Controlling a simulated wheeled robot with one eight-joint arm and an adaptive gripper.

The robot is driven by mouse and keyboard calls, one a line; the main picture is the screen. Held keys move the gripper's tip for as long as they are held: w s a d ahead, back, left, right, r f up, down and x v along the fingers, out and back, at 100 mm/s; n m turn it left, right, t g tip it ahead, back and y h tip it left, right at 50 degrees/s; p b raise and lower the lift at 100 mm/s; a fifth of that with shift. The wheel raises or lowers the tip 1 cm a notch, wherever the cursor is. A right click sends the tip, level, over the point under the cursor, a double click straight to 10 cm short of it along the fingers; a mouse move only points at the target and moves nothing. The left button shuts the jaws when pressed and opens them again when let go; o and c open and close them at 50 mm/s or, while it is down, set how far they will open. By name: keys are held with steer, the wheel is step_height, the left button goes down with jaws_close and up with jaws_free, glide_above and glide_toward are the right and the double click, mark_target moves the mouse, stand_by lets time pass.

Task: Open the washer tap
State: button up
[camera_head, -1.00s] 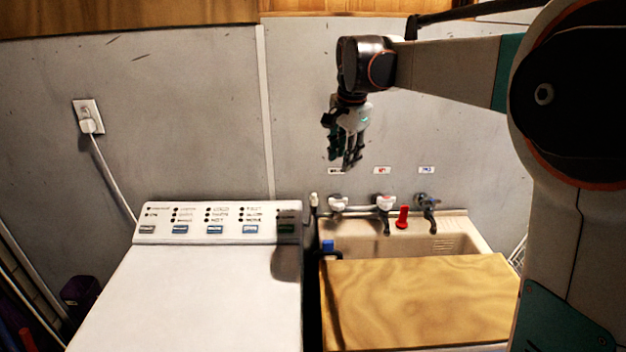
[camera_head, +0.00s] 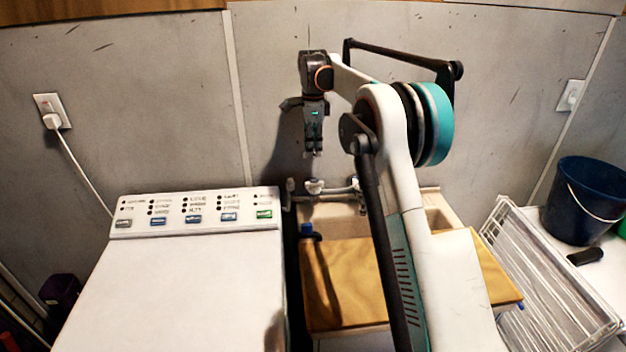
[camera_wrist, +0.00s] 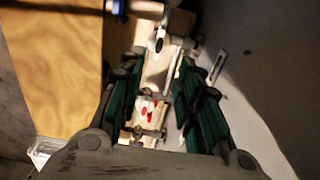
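Several taps line the wall behind the sink; I cannot tell for certain which is the washer tap. In the head view, a left tap with a pale handle (camera_head: 314,186) is below my gripper (camera_head: 314,152), with a gap between them. Another tap (camera_head: 356,186) beside it is partly hidden by my arm. My gripper points down, fingers apart and empty. In the wrist view the open fingers (camera_wrist: 156,65) frame a pale tap handle with red marks (camera_wrist: 147,108). A second tap (camera_wrist: 162,42) is further up that picture.
A white washer (camera_head: 195,280) stands left of the sink (camera_head: 440,212). A wooden board (camera_head: 345,265) covers the sink's front, with a blue hose fitting (camera_head: 307,229) at its back left. A white rack (camera_head: 545,270) and dark blue bucket (camera_head: 590,200) stand right.

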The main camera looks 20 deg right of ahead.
mark_target(313, 182)
step_height(313, 182, down, 13)
steer(key=b, duration=0.2)
steer(key=shift+r+b, duration=0.1)
steer(key=shift+b, duration=0.2)
jaws_close()
